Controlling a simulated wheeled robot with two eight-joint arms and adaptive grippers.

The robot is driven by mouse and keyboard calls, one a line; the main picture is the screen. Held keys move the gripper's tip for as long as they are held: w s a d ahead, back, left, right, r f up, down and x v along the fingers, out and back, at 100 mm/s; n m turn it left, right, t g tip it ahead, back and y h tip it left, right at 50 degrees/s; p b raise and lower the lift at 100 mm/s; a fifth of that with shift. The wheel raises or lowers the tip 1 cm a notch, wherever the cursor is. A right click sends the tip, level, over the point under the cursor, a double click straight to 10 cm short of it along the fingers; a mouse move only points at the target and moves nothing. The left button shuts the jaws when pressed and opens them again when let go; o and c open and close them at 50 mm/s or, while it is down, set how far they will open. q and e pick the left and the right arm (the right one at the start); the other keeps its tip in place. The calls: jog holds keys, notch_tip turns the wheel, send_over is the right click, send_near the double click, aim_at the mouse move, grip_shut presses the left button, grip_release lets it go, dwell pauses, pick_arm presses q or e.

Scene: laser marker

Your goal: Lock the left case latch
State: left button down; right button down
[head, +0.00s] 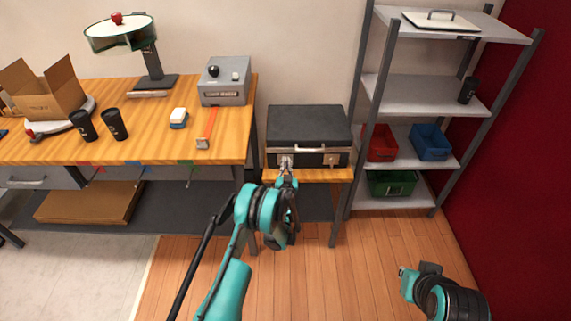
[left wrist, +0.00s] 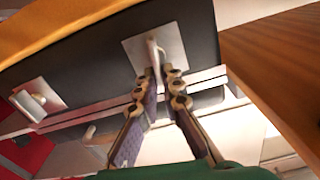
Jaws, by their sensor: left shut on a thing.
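The black case (head: 308,127) stands closed on a small wooden stand, with a silver band and handle along its front. The left case latch (head: 285,161) is on the front face, where my left gripper (head: 286,174) reaches it. In the left wrist view, which is turned over, this latch (left wrist: 154,48) has a pale plate and a metal tab. The fingertips of my left gripper (left wrist: 163,78) are shut on the tab. The right latch (left wrist: 38,98) is apart from the gripper; it also shows in the head view (head: 332,159). The fingers of my right gripper are not seen.
A metal shelf (head: 422,92) with red, blue and green bins stands right of the case. The workbench (head: 150,146) on the left holds a grey box (head: 224,82), cups and a carton. The wooden floor in front is clear apart from my arms.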

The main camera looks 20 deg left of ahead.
pick_arm(q)
jog(key=m, duration=0.2)
jog(key=d+m, duration=0.1)
jog(key=m, duration=0.2)
jog(key=shift+w+f, duration=0.1)
jog(key=shift+w, duration=0.05)
jog(key=m, duration=0.5)
jog(key=shift+d+f+m, duration=0.2)
jog(key=shift+f+m, duration=0.15)
jog(key=shift+m, duration=0.05)
jog(key=m, duration=0.2)
jog(key=f+m, duration=0.1)
jog(key=m, duration=0.2)
jog(key=shift+w+d+m, duration=0.1)
jog(key=shift+d+m, duration=0.05)
jog(key=shift+m, duration=0.15)
jog(key=c, duration=1.7)
grip_release()
notch_tip(320, 180, up, 10)
